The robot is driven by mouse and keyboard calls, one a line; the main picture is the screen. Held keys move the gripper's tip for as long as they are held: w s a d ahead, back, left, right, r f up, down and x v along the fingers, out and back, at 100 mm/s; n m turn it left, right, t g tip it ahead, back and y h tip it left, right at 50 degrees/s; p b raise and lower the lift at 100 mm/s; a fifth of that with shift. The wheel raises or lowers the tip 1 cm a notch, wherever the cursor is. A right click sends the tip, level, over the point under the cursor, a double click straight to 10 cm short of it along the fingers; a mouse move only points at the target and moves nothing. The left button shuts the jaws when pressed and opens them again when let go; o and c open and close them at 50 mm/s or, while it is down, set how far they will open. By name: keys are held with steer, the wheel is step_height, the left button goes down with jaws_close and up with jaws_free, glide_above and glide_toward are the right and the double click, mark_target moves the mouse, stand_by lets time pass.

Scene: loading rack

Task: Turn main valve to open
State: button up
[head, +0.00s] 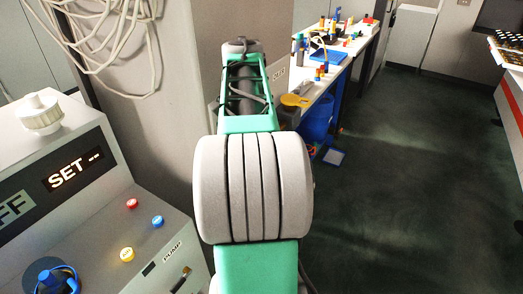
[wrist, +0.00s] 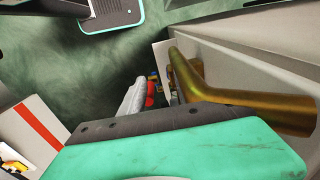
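A brass-coloured bent bar (wrist: 245,107), like a lever or pipe, fills the right of the wrist view beside a pale panel. I cannot tell for sure whether it is the main valve. My gripper (wrist: 142,98) shows only in part behind the green and dark wrist body: one grey finger and a red piece beside it. Its opening is hidden. The bar passes close to the wrist body; contact cannot be told. In the head view my arm covers the middle and hides the gripper. A white ridged knob (head: 40,112) stands on the console at left.
The console (head: 150,195) carries a SET display, several small coloured buttons and a blue knob (head: 50,276). A white workbench (head: 335,60) with small coloured items stands behind my arm, with a blue bin (head: 318,120) by it. Dark green floor is clear at right.

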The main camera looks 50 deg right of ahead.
steer(key=s+d, duration=0.1)
steer(key=d+m, duration=0.1)
steer(key=s+d+r+m, duration=0.1)
steer(key=d, duration=0.1)
steer(key=shift+s+r, duration=0.1)
steer(key=shift+s, duration=0.25)
step_height(320, 180, down, 8)
steer(key=shift+a+r+p, duration=0.1)
steer(key=shift+r+p, duration=0.05)
steer(key=shift+p, duration=0.2)
steer(key=shift+c, duration=0.6)
jaws_close()
